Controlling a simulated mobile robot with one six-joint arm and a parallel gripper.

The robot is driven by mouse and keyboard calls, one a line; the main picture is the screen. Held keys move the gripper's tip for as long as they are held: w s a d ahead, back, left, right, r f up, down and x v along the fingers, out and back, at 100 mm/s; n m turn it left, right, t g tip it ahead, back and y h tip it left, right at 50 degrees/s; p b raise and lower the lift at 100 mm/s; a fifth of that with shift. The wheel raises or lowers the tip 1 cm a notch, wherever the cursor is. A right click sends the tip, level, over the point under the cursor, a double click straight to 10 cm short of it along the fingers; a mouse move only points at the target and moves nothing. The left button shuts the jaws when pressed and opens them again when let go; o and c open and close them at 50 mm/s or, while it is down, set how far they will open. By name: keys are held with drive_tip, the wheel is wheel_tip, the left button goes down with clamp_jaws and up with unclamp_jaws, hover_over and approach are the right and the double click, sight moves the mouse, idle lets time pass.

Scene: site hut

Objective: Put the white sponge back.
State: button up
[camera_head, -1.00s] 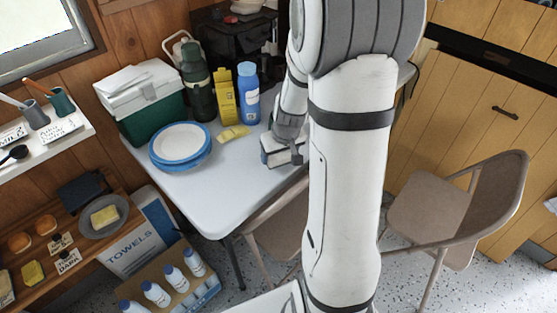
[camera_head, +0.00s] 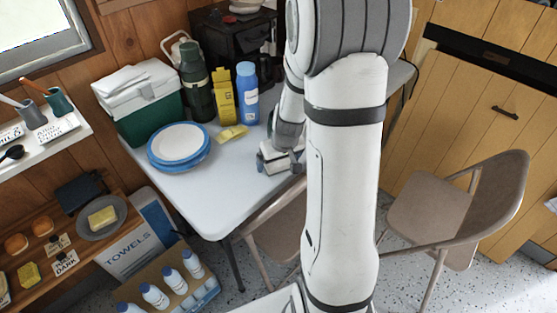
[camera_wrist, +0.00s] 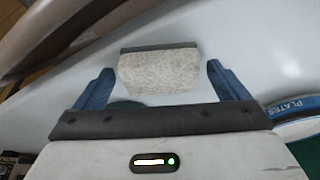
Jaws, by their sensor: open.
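The white sponge (camera_wrist: 158,72) lies on the pale table, seen in the wrist view between the two blue-grey fingers of my gripper (camera_wrist: 160,67). It is a speckled off-white block with a dark grey strip along its far edge. The fingers are open, with a visible gap on each side of the sponge. In the head view my gripper (camera_head: 280,167) is low over the right part of the table (camera_head: 215,190), near its front edge. I cannot make out the sponge there; my gripper appears to hide it.
Blue-rimmed plates (camera_head: 180,145), a yellow item (camera_head: 232,133), a yellow carton (camera_head: 223,96), a blue bottle (camera_head: 248,92) and a green cooler (camera_head: 140,105) stand on the table. A grey dish (camera_head: 101,222) with a yellow block is on the left shelf. Chairs (camera_head: 430,225) stand right.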

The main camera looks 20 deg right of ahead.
drive_tip(key=shift+r+p, duration=0.3)
drive_tip(key=p+v, duration=0.2)
drive_tip(key=v, duration=0.9)
drive_tip(key=s+a+r, duration=0.3)
drive_tip(key=s+a, duration=0.2)
drive_tip(key=s, duration=0.2)
drive_tip(key=s+a+r+g, duration=0.1)
drive_tip(key=s+a+r, duration=0.3)
drive_tip(key=s, duration=0.3)
drive_tip(key=shift+s+a, duration=0.25)
drive_tip(key=shift+a, duration=0.25)
